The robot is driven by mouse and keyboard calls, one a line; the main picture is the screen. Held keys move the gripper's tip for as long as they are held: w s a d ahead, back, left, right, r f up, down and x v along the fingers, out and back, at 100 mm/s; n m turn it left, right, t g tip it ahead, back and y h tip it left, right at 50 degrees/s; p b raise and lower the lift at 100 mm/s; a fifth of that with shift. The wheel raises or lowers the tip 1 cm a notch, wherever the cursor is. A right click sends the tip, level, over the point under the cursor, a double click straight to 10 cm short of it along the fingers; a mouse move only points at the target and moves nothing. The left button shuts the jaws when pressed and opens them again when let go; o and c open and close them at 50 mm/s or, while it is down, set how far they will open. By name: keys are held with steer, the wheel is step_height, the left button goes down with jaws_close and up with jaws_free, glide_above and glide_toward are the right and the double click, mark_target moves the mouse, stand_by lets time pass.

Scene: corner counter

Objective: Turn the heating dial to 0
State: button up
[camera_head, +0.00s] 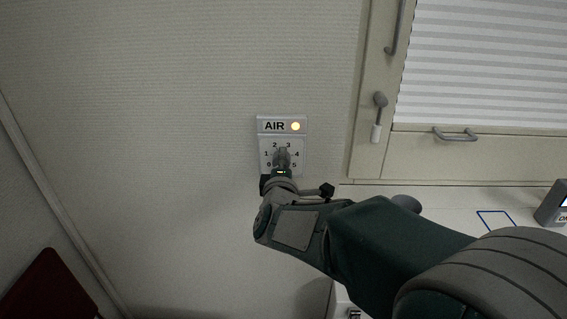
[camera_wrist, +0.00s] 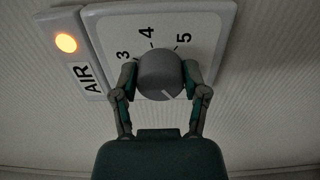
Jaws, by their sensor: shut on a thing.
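The heating dial (camera_wrist: 160,70) is a round grey knob on a white wall plate (camera_wrist: 102,29). My gripper (camera_wrist: 160,78) is shut on the dial, one finger on each side. A short white mark on the knob points to the lower right in the wrist view. The 3, 4 and 5 show above the knob there; the other digits are hidden. In the head view the plate (camera_head: 298,145) shows 0 at lower left through 5 at lower right. My gripper (camera_head: 282,160) covers the dial there.
An AIR label with a lit yellow lamp (camera_head: 295,126) sits above the dial plate. A window with a blind (camera_head: 480,70) and a handle (camera_head: 380,105) is to the right. A white counter (camera_head: 450,205) lies below it. The wall left of the plate is bare.

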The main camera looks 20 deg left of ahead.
steer(key=shift+a+f, duration=0.1)
steer(key=shift+f, duration=0.1)
steer(key=o, duration=1)
steer(key=shift+o, duration=0.7)
steer(key=shift+a, duration=0.2)
steer(key=shift+s+d+r, duration=0.1)
steer(key=shift+s+d, duration=0.05)
steer(key=shift+d, duration=0.05)
steer(key=v, duration=1.1)
steer(key=shift+s, duration=0.35)
